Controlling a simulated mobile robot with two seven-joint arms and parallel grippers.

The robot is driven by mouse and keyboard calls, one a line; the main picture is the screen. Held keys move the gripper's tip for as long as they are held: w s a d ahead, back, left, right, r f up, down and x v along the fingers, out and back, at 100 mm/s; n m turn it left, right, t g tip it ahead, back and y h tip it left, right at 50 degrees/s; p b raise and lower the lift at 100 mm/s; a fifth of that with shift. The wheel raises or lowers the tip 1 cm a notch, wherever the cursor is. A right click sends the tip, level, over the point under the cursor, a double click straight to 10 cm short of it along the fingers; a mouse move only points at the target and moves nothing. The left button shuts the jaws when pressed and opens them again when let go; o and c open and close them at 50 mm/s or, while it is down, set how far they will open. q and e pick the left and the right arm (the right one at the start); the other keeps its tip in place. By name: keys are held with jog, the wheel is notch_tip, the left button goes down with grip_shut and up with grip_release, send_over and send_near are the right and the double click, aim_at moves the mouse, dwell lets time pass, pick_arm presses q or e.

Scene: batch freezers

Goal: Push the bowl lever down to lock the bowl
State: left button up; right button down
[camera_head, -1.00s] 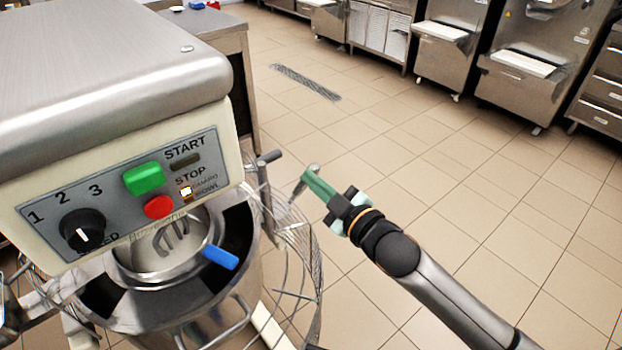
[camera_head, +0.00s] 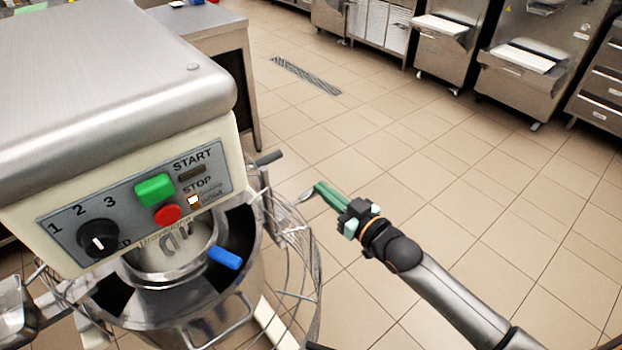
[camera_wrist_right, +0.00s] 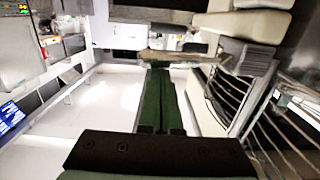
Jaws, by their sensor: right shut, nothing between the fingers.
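The mixer's bowl lever (camera_head: 305,196) is a short metal arm with a rounded end. It juts from the right side of the mixer, beside the wire guard, in the head view. My right gripper (camera_head: 320,188) is shut and empty, with its green fingertips at the lever's outer end. In the right wrist view, a metal bar (camera_wrist_right: 180,56), apparently the lever, crosses at the tips of the shut green fingers (camera_wrist_right: 157,75). Exact contact is unclear. The steel bowl (camera_head: 190,312) sits under the mixer head. My left gripper cannot be made out.
The wire guard (camera_head: 298,262) curves close to my right gripper. A black handle (camera_head: 268,158) sticks out above the lever. The control panel (camera_head: 140,205) faces me. Tiled floor (camera_head: 430,150) is free to the right, with steel machines (camera_head: 520,80) at the back.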

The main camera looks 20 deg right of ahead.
pick_arm(q)
jog(key=shift+d, duration=0.1)
pick_arm(e)
jog(key=shift+w+d+f+m, duration=0.1)
jog(key=shift+d+f+m, duration=0.05)
jog(key=shift+f+m, duration=1.4)
jog(key=shift+r+m, duration=0.2)
jog(key=shift+m, duration=0.05)
notch_tip(320, 180, up, 5)
jog(key=d+p, duration=0.1)
jog(key=p, duration=0.3)
pick_arm(q)
jog(key=shift+s+d+r+b, duration=0.1)
jog(key=shift+s+d+r, duration=0.1)
jog(key=shift+r, duration=0.4)
jog(key=shift+s+d+r+b, duration=0.15)
jog(key=shift+d+r, duration=0.1)
jog(key=shift+r, duration=0.35)
jog(key=shift+s+d+r+b, duration=0.1)
jog(key=shift+s+d+r, duration=0.1)
jog(key=shift+r, duration=0.4)
pick_arm(e)
jog(key=v, duration=1)
jog(key=shift+s+d+f, duration=0.2)
jog(key=shift+f, duration=0.4)
jog(key=shift+f, duration=0.1)
